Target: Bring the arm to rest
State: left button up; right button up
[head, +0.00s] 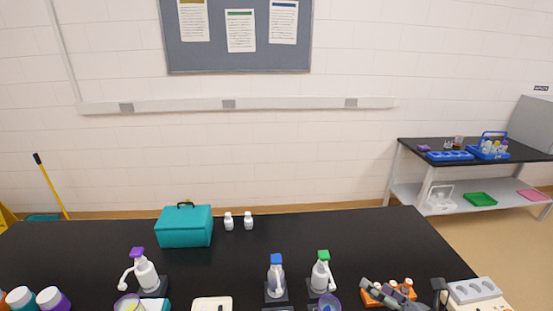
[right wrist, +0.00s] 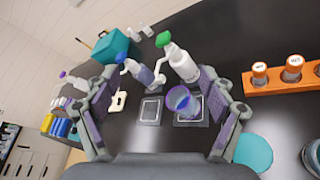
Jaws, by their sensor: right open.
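My right gripper (head: 405,292) is at the front right of the black table in the head view, over the orange rack (head: 388,297). In the right wrist view its two fingers (right wrist: 157,78) are spread wide with nothing between the pads. In the head view the purple-topped tap (head: 145,274) stands further left. My left gripper is not in view.
A teal box (head: 184,227) and two small white bottles (head: 238,222) stand at the back of the table. A pale slotted block (head: 474,291) is right of my gripper. The table's back right is clear.

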jog(key=d+r+m+t+h, duration=0.3)
jog(key=d+m+h, duration=0.25)
jog(key=m, duration=0.55)
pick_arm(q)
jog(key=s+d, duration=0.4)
pick_arm(e)
jog(key=s+d+f+m+g+h, duration=0.4)
jog(key=s+f+m+h, duration=0.15)
jog(key=m, duration=0.75)
jog(key=s+a+f+m+g+y, duration=0.4)
jog(key=s+a+f+m+g, duration=0.2)
jog(key=s+a+m+g, duration=0.4)
jog(key=s+d+f+b, duration=0.1)
jog(key=s+f+b, duration=0.15)
jog(key=f, duration=1.45)
jog(key=s+d+f+b, duration=0.1)
jog(key=s+f+b, duration=0.15)
jog(key=f, duration=1.35)
pick_arm(q)
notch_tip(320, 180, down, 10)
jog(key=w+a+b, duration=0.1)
jog(key=b, duration=0.4)
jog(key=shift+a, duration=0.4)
pick_arm(e)
jog(key=s+f, duration=1.7)
jog(key=f, duration=0.3)
jog(key=shift+s+d+f+n+g, duration=0.15)
jog(key=shift+s+d+n+g, duration=0.15)
jog(key=shift+d+g, duration=0.15)
